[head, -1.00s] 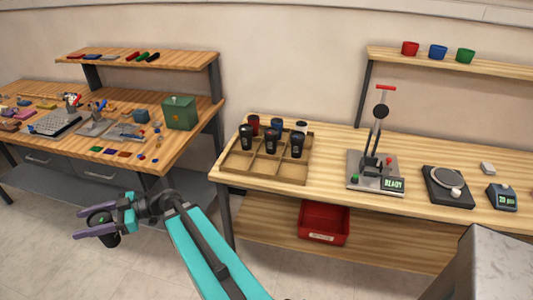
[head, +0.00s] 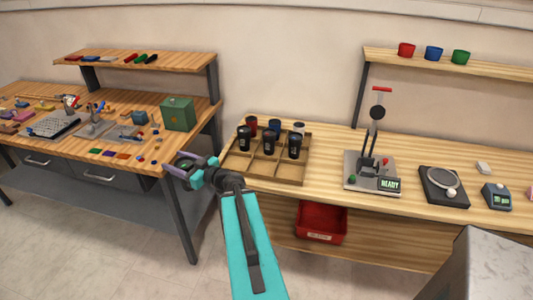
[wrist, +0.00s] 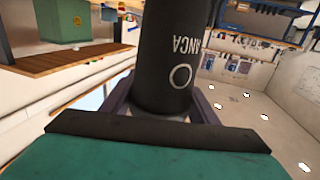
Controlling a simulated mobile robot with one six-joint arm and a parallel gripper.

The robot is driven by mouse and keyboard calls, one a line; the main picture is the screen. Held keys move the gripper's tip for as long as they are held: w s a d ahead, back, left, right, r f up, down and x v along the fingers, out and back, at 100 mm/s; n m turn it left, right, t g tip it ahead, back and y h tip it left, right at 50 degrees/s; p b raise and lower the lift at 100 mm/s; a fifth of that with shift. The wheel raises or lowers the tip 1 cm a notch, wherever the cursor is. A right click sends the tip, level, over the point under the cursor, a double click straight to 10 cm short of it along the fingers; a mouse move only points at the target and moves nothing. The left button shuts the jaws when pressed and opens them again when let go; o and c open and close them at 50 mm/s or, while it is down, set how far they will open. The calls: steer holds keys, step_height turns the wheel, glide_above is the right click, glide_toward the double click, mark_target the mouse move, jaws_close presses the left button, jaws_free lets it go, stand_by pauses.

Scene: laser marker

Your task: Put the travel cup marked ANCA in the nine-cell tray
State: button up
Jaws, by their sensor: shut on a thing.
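My gripper (head: 190,167) is shut on a dark travel cup. In the wrist view the black cup (wrist: 172,62) fills the top middle, with ANCA and a ring mark on its side. In the head view only the dark top of this cup (head: 184,165) shows between the jaws, left of the tray. The wooden nine-cell tray (head: 270,174) sits on the right-hand bench. Several cups stand in its back and middle rows, three dark-topped ones (head: 244,137) in the middle row. Its front row looks empty.
The right bench (head: 326,185) also bears a press with a READY display (head: 372,171), a scale (head: 444,186) and a small meter (head: 496,196). A red bin (head: 320,222) sits below. A green box (head: 177,113) stands on the left bench, with a gap between benches.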

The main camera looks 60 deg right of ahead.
steer(key=s+d+f+m+g+h+p, duration=0.1)
steer(key=s+d+m+h, duration=0.25)
steer(key=s+d, duration=0.4)
steer(key=s+d+m+g+h, duration=0.15)
steer(key=s+d+h, duration=0.35)
steer(key=d, duration=0.6)
steer(key=s+d+f+m+g+h, duration=0.3)
steer(key=s+d+m+h, duration=0.3)
steer(key=s+d, duration=0.6)
steer(key=s+g+p, duration=0.1)
steer(key=s, duration=0.3)
steer(key=shift+s+d, duration=0.15)
steer(key=shift+s, duration=0.05)
steer(key=shift+w+f+h, duration=0.1)
steer(key=shift+h, duration=0.15)
steer(key=w+d+f+b, duration=0.1)
steer(key=w+d+b, duration=0.3)
steer(key=w+b, duration=0.6)
steer(key=w, duration=0.4)
steer(key=shift+d+f+b, duration=0.1)
steer(key=shift+d+b, duration=0.05)
steer(key=shift+b, duration=0.15)
